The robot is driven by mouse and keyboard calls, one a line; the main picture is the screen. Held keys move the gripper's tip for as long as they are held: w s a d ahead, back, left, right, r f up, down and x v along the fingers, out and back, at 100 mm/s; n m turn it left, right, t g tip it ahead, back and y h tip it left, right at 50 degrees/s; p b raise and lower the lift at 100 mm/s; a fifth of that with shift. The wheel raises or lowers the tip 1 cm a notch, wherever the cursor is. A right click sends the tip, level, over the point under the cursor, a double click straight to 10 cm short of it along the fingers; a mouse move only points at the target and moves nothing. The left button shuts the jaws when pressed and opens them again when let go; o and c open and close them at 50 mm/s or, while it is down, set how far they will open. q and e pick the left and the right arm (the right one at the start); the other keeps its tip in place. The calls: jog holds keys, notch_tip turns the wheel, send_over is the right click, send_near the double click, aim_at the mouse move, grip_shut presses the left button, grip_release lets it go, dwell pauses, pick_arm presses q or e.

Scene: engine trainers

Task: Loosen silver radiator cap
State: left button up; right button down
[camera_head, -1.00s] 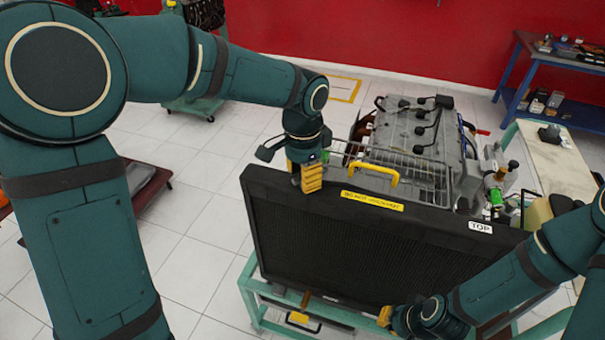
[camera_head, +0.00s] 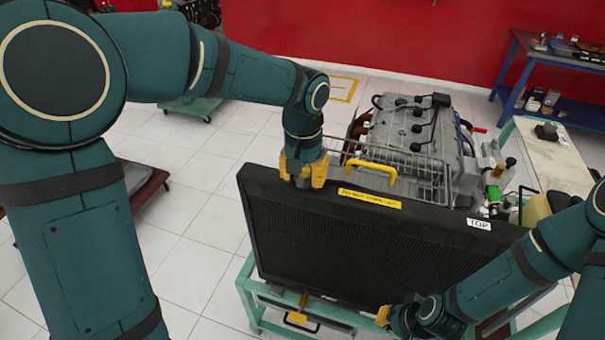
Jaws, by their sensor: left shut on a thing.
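My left gripper (camera_head: 303,179) points down at the top left corner of the black radiator (camera_head: 340,235), its yellow fingers on either side of the top edge. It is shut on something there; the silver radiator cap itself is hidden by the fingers. My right gripper (camera_head: 385,316) is low in front of the radiator, near its lower edge. Only one yellow finger of it shows clearly, so its opening cannot be told.
A yellow handle (camera_head: 372,168) and a wire guard (camera_head: 425,178) stand behind the radiator, before the grey engine (camera_head: 410,125). A green frame (camera_head: 246,290) carries the radiator. A pale bench (camera_head: 550,160) stands at right.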

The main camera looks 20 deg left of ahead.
aim_at(303, 177)
pick_arm(q)
jog(key=shift+s+f, duration=0.1)
jog(key=shift+f, duration=0.1)
dwell(0.4)
jog(key=o, duration=1.3)
jog(key=shift+r, duration=0.1)
notch_tip(303, 177, up, 12)
